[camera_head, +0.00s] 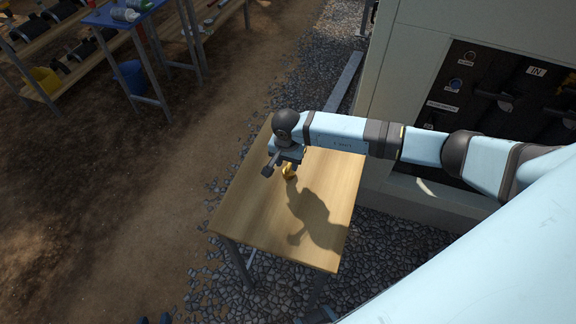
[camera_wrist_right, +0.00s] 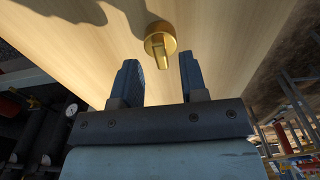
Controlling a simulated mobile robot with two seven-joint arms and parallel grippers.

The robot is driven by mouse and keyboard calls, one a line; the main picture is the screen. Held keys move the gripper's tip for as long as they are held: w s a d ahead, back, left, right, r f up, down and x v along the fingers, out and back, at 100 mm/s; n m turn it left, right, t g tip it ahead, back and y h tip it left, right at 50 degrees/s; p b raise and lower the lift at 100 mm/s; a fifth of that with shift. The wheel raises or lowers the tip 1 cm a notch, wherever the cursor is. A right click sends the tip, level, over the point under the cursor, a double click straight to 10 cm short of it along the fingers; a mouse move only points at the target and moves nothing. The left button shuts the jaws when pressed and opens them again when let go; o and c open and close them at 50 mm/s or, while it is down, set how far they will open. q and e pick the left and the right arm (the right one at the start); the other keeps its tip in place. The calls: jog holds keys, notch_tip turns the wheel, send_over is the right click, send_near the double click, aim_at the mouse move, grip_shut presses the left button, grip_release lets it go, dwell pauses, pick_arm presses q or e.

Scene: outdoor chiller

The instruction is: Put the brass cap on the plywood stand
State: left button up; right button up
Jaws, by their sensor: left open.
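The brass cap (camera_head: 288,171) is a small gold-coloured piece on a light wooden table top (camera_head: 247,205), which looks like the plywood stand. In the right wrist view the cap (camera_wrist_right: 160,40) shows a round disc with a stem pointing toward my right gripper (camera_wrist_right: 159,68). Dark tips of my left gripper (camera_head: 154,320) show at the bottom edge, away from the table.
A large pale chiller cabinet (camera_head: 400,50) with a dark panel stands right of the table. A blue table (camera_head: 120,14) and wooden shelves (camera_head: 48,42) are at the back left. Gravel and bare dirt surround the table. The front of the table top is clear.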

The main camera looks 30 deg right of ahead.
aim_at(287, 170)
notch_tip(287, 170, up, 9)
jog(key=b, duration=0.1)
jog(key=shift+s+a+r, duration=0.15)
jog(key=shift+s+r, duration=0.05)
dwell(0.4)
